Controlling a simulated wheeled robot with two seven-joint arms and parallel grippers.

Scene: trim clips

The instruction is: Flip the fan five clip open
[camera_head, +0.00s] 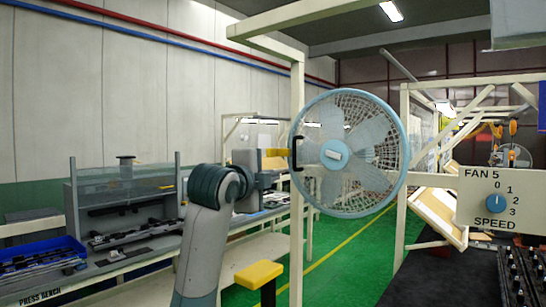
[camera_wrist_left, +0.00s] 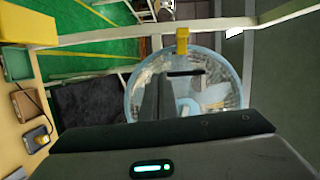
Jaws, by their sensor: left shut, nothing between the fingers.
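Fan five is a round fan (camera_head: 352,153) with a light blue ring and a wire guard, in front of a cream post. It also shows in the wrist view (camera_wrist_left: 215,95). A yellow block (camera_head: 277,152), which looks like the clip, sits at the fan's left edge by a black handle (camera_head: 297,153). The wrist view shows a yellow piece (camera_wrist_left: 181,38) at the ring and the dark handle (camera_wrist_left: 185,73). My left gripper (camera_head: 279,178) is shut and empty, just left of the fan, below the yellow block. Its fingers (camera_wrist_left: 157,92) partly cover the fan. Contact cannot be told.
A panel marked FAN 5 with a blue speed knob (camera_head: 496,204) stands at right. A cream post (camera_head: 297,215) rises beside my gripper. A yellow-topped post (camera_head: 258,273) stands in front. A press bench with a blue tray (camera_head: 40,256) is at left. Green floor shows behind.

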